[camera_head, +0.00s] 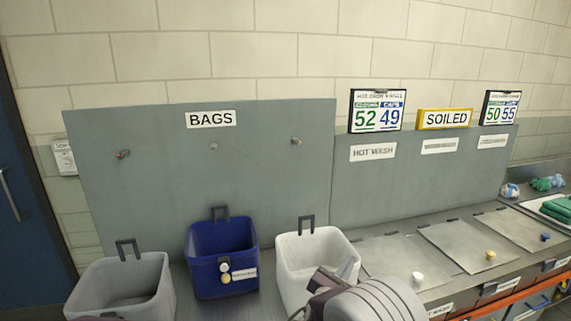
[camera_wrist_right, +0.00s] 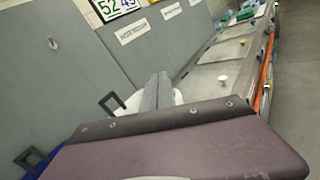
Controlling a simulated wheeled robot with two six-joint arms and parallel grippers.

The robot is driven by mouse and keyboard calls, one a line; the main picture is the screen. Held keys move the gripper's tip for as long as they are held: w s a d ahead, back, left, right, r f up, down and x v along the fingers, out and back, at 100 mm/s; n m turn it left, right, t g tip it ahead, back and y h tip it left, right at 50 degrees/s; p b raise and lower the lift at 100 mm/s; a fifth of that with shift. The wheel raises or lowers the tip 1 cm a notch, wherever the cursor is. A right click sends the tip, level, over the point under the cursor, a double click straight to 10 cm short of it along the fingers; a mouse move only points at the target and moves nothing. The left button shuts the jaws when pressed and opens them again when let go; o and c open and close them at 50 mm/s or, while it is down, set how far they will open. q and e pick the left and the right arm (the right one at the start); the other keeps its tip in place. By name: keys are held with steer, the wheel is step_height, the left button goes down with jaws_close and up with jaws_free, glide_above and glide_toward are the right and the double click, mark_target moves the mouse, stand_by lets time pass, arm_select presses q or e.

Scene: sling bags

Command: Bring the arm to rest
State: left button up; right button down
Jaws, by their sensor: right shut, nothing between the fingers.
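My right gripper (camera_head: 345,270) is shut and empty. It shows in front of the white bin (camera_head: 290,265) at the lower middle of the head view, and hides part of that bin's right side. In the right wrist view its two dark fingers (camera_wrist_right: 157,90) lie together, pointing toward the counter and the grey panel, with a bit of the white bin behind them. My left gripper is not clearly in view; only a dark sliver shows at the bottom left edge of the head view.
A grey bin (camera_head: 160,290) and a blue bin (camera_head: 195,270) with round tags stand left of the white bin, under the BAGS panel (camera_head: 120,195) with its pegs. A metal counter (camera_head: 395,255) with knobbed lids runs right. Green folded cloth (camera_head: 560,205) lies at far right.

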steer(key=s+d+f+m+g+h, duration=0.1)
steer(key=s+d+f+m+g, duration=0.1)
steer(key=s+d+m+g, duration=0.55)
steer(key=s+d+f+m+g+h, duration=0.1)
steer(key=s+d+f+m+g, duration=0.25)
steer(key=s+d, duration=0.6)
steer(key=s+a+f+m+g+y, duration=0.3)
steer(key=s+f+m+g+y, duration=0.25)
steer(key=s+m, duration=0.35)
steer(key=a+f+m+t+y, duration=0.1)
steer(key=a+f+m+y, duration=0.1)
steer(key=a, duration=0.4)
steer(key=a+f+m+t+y, duration=0.1)
steer(key=a+f+m+y, duration=0.2)
steer(key=a, duration=0.3)
steer(key=shift+a+m+y, duration=0.2)
steer(key=shift+m+y, duration=0.45)
steer(key=shift+m, duration=0.25)
